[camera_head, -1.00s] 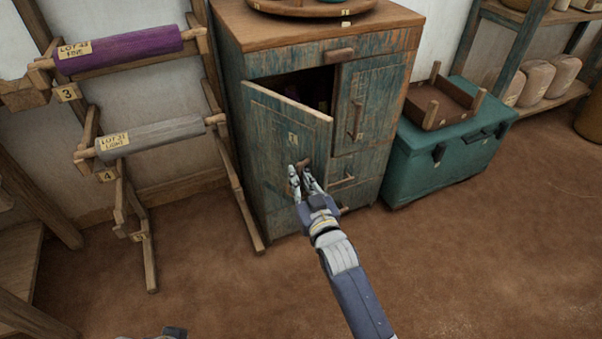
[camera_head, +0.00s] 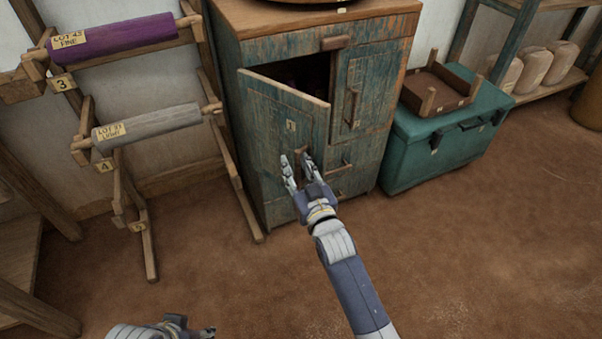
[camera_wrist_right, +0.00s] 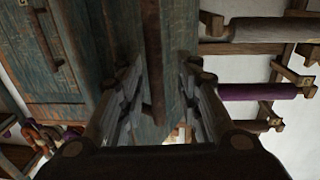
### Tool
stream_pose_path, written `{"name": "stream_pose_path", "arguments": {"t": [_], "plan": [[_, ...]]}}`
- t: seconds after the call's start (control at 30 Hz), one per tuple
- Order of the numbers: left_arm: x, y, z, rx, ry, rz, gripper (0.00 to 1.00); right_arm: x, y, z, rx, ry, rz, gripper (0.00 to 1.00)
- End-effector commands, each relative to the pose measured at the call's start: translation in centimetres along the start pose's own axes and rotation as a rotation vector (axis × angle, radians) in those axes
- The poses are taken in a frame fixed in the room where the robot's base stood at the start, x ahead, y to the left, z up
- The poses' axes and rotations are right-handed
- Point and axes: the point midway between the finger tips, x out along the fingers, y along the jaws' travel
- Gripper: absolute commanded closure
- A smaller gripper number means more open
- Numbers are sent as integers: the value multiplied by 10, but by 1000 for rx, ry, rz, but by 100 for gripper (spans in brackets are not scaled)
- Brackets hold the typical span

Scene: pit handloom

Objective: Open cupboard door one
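Cupboard door one (camera_head: 268,118), worn teal wood with a "1" tag, stands ajar on the cupboard's left side, with a dark gap above and behind it. Its wooden handle (camera_head: 300,155) is near the free edge, partly covered by my fingers. My right gripper (camera_head: 297,166) is open, one finger on each side of the handle; I cannot tell whether they touch it. The right wrist view shows the spread fingers (camera_wrist_right: 160,105) with dark wood between them. My left gripper (camera_head: 195,330) is low at the left, away from the cupboard; its opening is unclear.
A second door (camera_head: 368,92) and small drawers are on the cupboard's right. A teal chest (camera_head: 425,150) with a wooden tray (camera_head: 440,90) stands to the right. A rack with a purple roll (camera_head: 115,36) and a grey roll (camera_head: 150,124) stands close left. The floor in front is clear.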

Motion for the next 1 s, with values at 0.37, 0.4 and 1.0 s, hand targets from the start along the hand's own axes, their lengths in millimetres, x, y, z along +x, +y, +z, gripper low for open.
{"name": "stream_pose_path", "arguments": {"t": [0.37, 0.4, 1.0], "plan": [[0, 0, 0, 0, 0, 0, 60, -55, 1, 2, -1, -4, 1, 69], [0, 0, 0, 0, 0, 0, 60, -63, 1, 2, -1, -5, 1, 69], [0, 0, 0, 0, 0, -1, 60, -121, 2, 2, -1, -3, 3, 69]]}}
